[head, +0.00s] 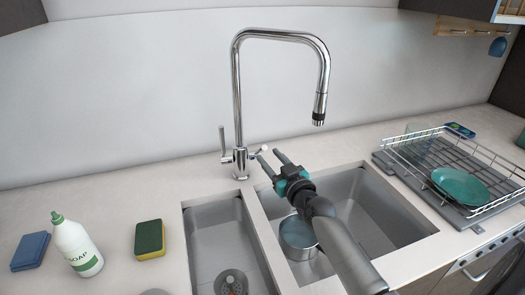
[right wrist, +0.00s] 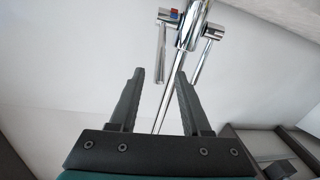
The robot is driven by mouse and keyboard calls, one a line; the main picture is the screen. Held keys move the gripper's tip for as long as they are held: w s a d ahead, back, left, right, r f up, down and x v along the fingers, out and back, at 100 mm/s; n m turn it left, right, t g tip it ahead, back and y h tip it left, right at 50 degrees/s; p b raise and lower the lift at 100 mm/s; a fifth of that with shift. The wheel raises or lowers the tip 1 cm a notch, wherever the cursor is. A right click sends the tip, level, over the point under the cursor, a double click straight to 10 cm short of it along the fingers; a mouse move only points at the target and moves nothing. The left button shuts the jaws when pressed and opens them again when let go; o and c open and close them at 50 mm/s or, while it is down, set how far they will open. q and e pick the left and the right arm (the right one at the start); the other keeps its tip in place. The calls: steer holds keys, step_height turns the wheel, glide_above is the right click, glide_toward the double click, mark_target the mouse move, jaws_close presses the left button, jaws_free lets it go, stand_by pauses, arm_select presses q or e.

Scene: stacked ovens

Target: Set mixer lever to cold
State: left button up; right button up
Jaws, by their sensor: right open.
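A chrome tap (head: 240,105) stands behind the sinks. A long lever (head: 222,142) points up on its left side, and a short lever (head: 262,149) with a pale tip sticks out on its right. My right gripper (head: 267,154) is open and empty, its fingertips close to the right lever; contact cannot be told. In the right wrist view, the tap appears upside down beyond the open fingers (right wrist: 158,90). A handle with a red and blue mark (right wrist: 168,15) is at left and the other lever (right wrist: 205,58) at right. My left gripper is not in view.
A metal pot (head: 298,238) sits in the right basin, under my arm. A dish rack (head: 425,168) with a teal plate (head: 460,186) stands right.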

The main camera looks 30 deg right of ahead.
mark_target(263, 149)
steer(key=shift+w+d+b, duration=0.15)
steer(key=shift+w+b, duration=0.1)
steer(key=shift+w, duration=1.05)
steer(key=shift+w+d+b, duration=0.15)
steer(key=shift+w+b, duration=0.1)
steer(key=shift+w, duration=1.05)
steer(key=shift+c, duration=0.2)
jaws_close()
